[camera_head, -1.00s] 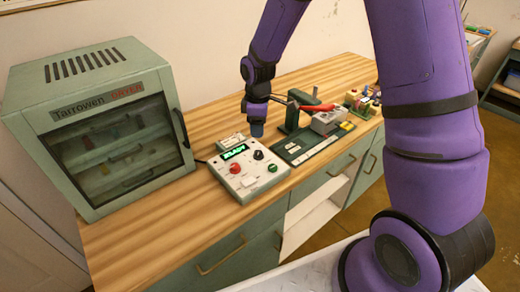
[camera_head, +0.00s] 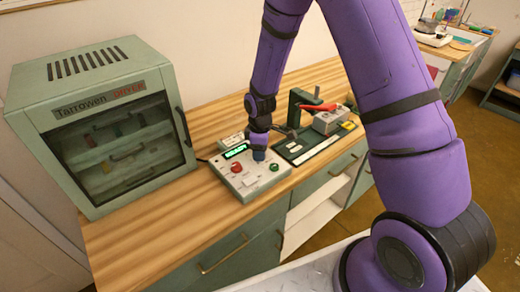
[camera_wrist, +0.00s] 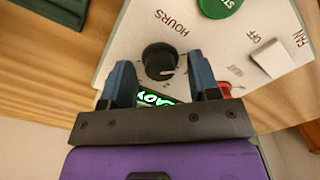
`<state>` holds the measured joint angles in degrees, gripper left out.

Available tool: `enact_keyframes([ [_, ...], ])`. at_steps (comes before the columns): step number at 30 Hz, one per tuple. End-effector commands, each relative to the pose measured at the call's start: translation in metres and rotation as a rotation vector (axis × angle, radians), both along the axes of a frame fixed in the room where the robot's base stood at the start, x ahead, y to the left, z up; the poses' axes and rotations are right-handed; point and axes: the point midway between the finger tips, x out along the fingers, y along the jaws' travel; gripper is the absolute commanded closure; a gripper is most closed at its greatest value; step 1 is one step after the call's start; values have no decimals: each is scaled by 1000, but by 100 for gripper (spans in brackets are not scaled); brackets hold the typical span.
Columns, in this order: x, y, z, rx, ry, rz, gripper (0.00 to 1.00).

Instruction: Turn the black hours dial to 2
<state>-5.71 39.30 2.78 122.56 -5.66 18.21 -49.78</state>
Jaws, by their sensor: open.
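The black hours dial (camera_wrist: 160,60) is a round knob with a white pointer mark on the white control box (camera_head: 247,187). In the wrist view it lies between the two blue fingertips of my gripper (camera_wrist: 160,66), near the printed word HOURS. The pointer mark faces toward the lower right of that view. My gripper (camera_head: 259,155) is open over the box, with a finger on each side of the dial and gaps visible. I cannot tell how low the fingertips are. In the head view the gripper hides the dial. The lit green display (camera_wrist: 158,98) is partly hidden by the gripper.
The box also has a red knob (camera_head: 236,168), a green button (camera_head: 274,167) and a white rocker switch (camera_wrist: 271,58). A green dryer cabinet (camera_head: 80,70) stands left. A green press (camera_head: 303,105) with a red handle stands close on the right. The front-left tabletop is clear.

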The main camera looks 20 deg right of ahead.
Motion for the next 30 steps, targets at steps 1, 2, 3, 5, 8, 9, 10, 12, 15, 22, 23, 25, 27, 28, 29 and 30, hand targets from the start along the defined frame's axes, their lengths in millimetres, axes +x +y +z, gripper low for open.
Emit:
enact_keyframes([
  [1,0,0,0,0,0,0,44],
  [2,0,0,0,0,0,0,44],
  [3,0,0,0,0,0,0,44],
  [5,0,0,0,0,0,0,58],
  [8,0,0,0,0,0,0,81],
  [9,0,0,0,0,0,0,90],
  [10,0,0,0,0,0,0,94],
  [12,0,0,1,0,0,0,94],
  [15,0,0,1,0,0,-5,94],
  [22,0,0,1,0,0,-68,94],
  [23,0,0,1,0,0,-84,94],
  [25,0,0,1,0,0,-126,94],
  [27,0,0,1,0,0,-175,94],
  [28,0,0,1,0,0,-200,94],
  [29,0,0,1,0,0,-225,94],
  [30,0,0,1,0,0,-261,94],
])
